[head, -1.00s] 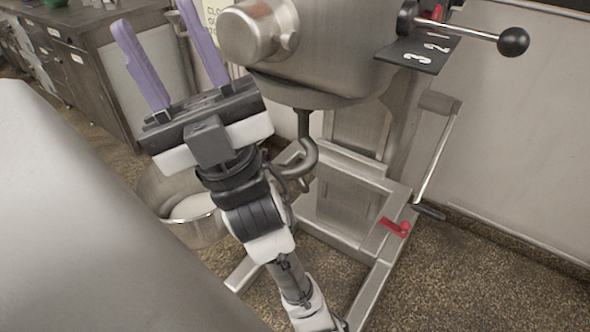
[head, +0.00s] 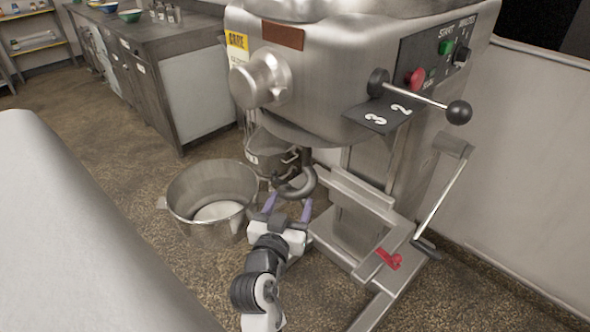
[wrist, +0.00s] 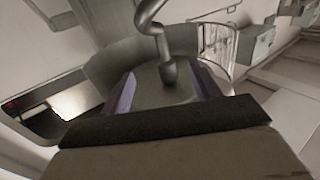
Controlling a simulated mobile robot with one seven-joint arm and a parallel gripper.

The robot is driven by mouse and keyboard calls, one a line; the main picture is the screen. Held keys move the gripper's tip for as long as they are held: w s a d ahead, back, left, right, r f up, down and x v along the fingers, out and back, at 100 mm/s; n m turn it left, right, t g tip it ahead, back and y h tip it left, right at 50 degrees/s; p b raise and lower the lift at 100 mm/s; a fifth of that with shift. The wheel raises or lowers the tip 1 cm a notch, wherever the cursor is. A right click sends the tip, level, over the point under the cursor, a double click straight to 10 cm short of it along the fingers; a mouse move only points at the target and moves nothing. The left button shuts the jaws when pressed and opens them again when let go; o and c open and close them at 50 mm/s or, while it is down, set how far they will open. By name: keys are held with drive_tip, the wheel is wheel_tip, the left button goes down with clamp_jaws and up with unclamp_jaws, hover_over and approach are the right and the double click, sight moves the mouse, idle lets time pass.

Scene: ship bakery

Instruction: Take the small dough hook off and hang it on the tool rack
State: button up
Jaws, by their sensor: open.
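The dough hook (head: 306,181) hangs down from the underside of the mixer head (head: 320,105), a dark grey curved metal piece. In the wrist view the hook (wrist: 150,22) comes down from the top, and its lower end lies between the two purple fingers in the picture. My gripper (head: 288,207) is open, with its fingers pointing up just below the hook's curl in the head view. I cannot tell whether a finger touches the hook. The tool rack is not recognisable in these frames.
A steel bowl (head: 212,200) with pale contents stands on the floor left of my gripper. The mixer's lever (head: 440,190) and red clamp handle (head: 388,258) are to the right. A pale surface (head: 75,230) fills the lower left.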

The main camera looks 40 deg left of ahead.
sight(305, 160)
drive_tip(key=p+x, duration=0.1)
drive_tip(key=x, duration=1.1)
drive_tip(key=shift+w+a, duration=0.25)
drive_tip(key=shift+a, duration=0.05)
drive_tip(key=shift+x, duration=1.25)
clamp_jaws()
drive_tip(key=shift+r, duration=0.15)
drive_tip(key=shift+r, duration=0.35)
